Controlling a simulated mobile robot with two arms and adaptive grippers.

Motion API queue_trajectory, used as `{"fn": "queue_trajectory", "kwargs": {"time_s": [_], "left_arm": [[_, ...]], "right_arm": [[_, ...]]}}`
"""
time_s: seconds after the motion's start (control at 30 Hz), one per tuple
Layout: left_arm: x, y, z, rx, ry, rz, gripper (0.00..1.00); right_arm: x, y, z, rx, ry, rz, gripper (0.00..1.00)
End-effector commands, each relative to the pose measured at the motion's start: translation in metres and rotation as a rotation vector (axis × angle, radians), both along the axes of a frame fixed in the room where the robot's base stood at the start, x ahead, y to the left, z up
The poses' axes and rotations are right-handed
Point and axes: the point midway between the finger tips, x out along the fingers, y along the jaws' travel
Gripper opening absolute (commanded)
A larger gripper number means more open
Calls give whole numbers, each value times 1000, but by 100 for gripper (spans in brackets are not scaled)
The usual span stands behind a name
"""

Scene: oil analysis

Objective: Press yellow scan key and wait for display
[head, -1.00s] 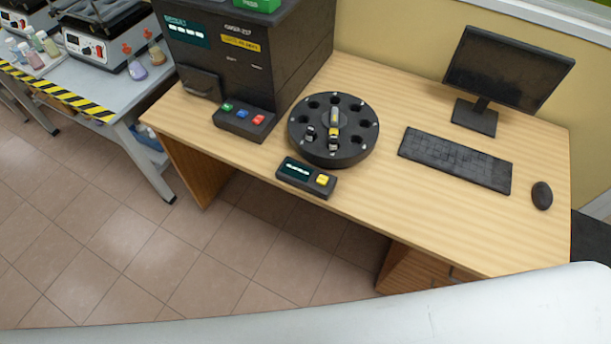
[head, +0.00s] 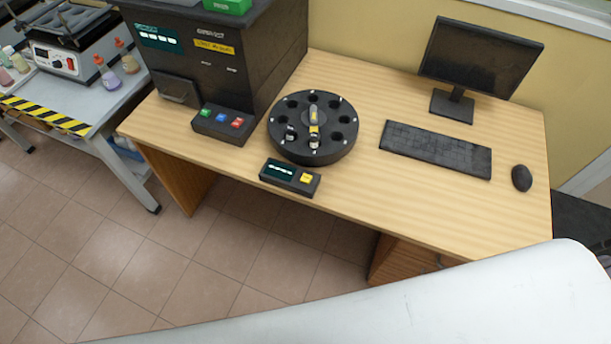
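The yellow scan key (head: 306,178) is on the right end of a small black scanner box at the front edge of the wooden desk. The box's dark display (head: 280,169) shows a short line of pale text, too small to read. Behind the box stands a round black carousel (head: 346,143) with several holes around a central handle. At least one small vial (head: 314,141) sits in its front holes. Neither of my grippers is in view. A large pale surface across the bottom seems to be part of my own body.
A black analyzer (head: 215,85) with green, blue and red buttons stands left of the carousel. A keyboard (head: 436,149), monitor (head: 480,62) and mouse (head: 521,178) are on the right. Another bench (head: 75,98) with bottles is at far left. The desk's front right is clear.

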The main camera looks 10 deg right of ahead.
Motion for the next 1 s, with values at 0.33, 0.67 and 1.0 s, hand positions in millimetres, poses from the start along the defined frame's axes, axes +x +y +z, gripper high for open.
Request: {"fn": "queue_trajectory", "kwargs": {"time_s": [0.33,0.67,1.0], "left_arm": [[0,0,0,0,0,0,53],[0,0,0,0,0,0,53],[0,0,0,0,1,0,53]], "right_arm": [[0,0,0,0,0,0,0],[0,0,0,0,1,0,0],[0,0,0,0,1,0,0]]}}
